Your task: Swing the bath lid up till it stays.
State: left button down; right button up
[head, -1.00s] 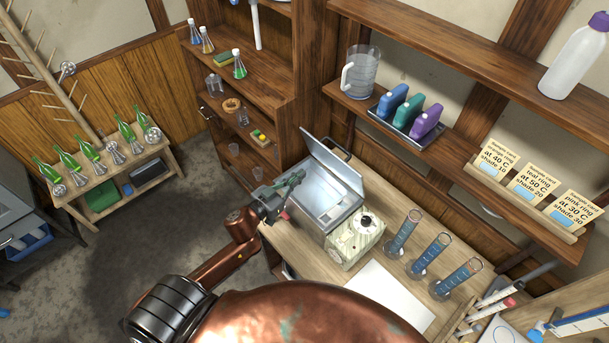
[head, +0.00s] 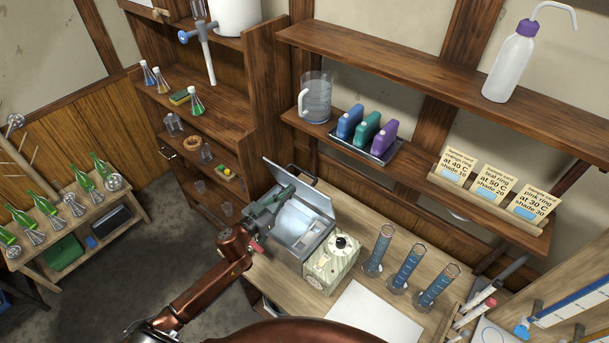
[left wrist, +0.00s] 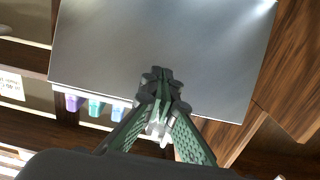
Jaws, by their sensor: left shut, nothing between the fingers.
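The bath (head: 318,243) is a grey metal box on the wooden bench, with a cream control box with a black dial (head: 341,242) at its front right. Its lid (head: 315,198) stands raised and tilted at the back edge. My left gripper (head: 288,192) is shut and empty, reaching over the bath with its tips at the lid's inner face. In the left wrist view the lid (left wrist: 165,45) is a broad grey plate beyond the shut fingertips (left wrist: 162,78). I cannot tell whether they touch it. My right gripper is not in view.
Three blue-filled cylinders (head: 408,268) stand right of the control box, beside a white sheet (head: 372,313). A shelf above (head: 400,165) holds a jug (head: 316,98), coloured bottles (head: 367,132) and cards (head: 495,180). A shelf unit (head: 262,110) stands behind the bath on the left.

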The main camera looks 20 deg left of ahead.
aim_at(295, 180)
pick_arm(q)
jog(key=shift+r+x, duration=0.2)
jog(key=shift+x, duration=4.05)
jog(key=s+r+p, duration=0.1)
jog(key=s, duration=0.1)
jog(key=s+a+p, duration=0.1)
jog(key=s+p, duration=0.1)
jog(key=s+a+r+p, duration=0.1)
jog(key=s+p, duration=0.1)
jog(key=shift+s+a+r, duration=0.1)
jog(key=shift+s+r, duration=0.05)
jog(key=shift+r, duration=0.15)
jog(key=shift+s+a+r+p, duration=0.2)
jog(key=shift+s+p, duration=0.1)
jog(key=shift+s, duration=0.4)
jog(key=shift+f, duration=0.1)
jog(key=shift+a, duration=0.1)
